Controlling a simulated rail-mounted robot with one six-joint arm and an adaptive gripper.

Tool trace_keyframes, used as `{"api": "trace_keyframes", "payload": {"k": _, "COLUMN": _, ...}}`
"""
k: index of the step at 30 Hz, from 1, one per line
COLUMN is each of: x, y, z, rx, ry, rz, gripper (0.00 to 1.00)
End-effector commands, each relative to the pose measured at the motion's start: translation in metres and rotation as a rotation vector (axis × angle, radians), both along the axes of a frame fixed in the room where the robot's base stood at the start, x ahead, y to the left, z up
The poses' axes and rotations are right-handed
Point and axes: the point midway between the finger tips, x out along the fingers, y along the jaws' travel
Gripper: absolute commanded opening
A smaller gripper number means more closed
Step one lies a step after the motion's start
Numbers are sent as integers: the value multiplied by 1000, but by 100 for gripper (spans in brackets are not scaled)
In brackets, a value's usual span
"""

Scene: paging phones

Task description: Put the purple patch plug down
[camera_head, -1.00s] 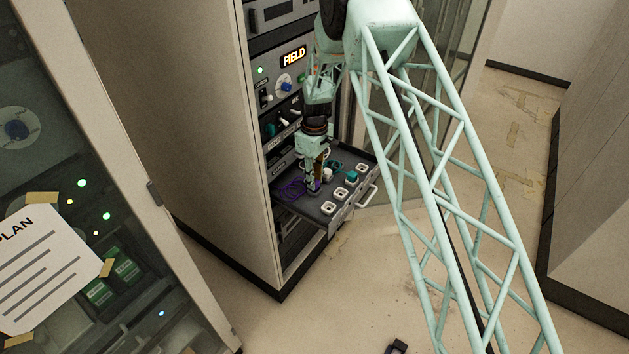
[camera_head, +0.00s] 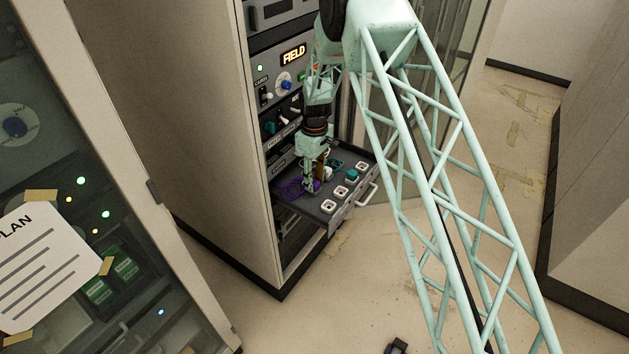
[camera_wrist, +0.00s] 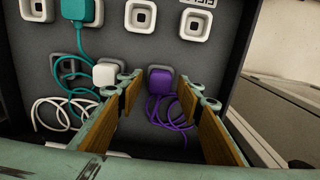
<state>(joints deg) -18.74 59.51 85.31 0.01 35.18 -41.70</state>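The purple patch plug (camera_wrist: 160,80) sits on the dark drawer tray, apparently at a dark recess, with its purple cable (camera_wrist: 172,115) looped beside it. In the head view the plug (camera_head: 317,185) shows at my gripper's fingers, and its cable (camera_head: 291,188) lies to the left. My gripper (camera_wrist: 162,86) is open, with one finger on each side of the plug and a visible gap on both sides. In the head view my gripper (camera_head: 311,183) points down over the tray. The plug's underside is hidden.
A white plug (camera_wrist: 106,73) with white cable sits left of the purple one. A teal plug (camera_wrist: 77,10) is in a socket farther up. Several white square sockets (camera_head: 329,206) line the pulled-out drawer (camera_head: 310,210), below the rack's front panels.

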Motion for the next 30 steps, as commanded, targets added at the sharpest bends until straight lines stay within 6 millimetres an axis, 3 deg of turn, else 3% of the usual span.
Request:
{"api": "trace_keyframes", "payload": {"k": 15, "x": 0, "y": 0, "z": 7, "rx": 0, "ry": 0, "rz": 0, "gripper": 34}}
{"api": "trace_keyframes", "payload": {"k": 30, "x": 0, "y": 0, "z": 62, "rx": 0, "ry": -1, "rz": 0, "gripper": 34}}
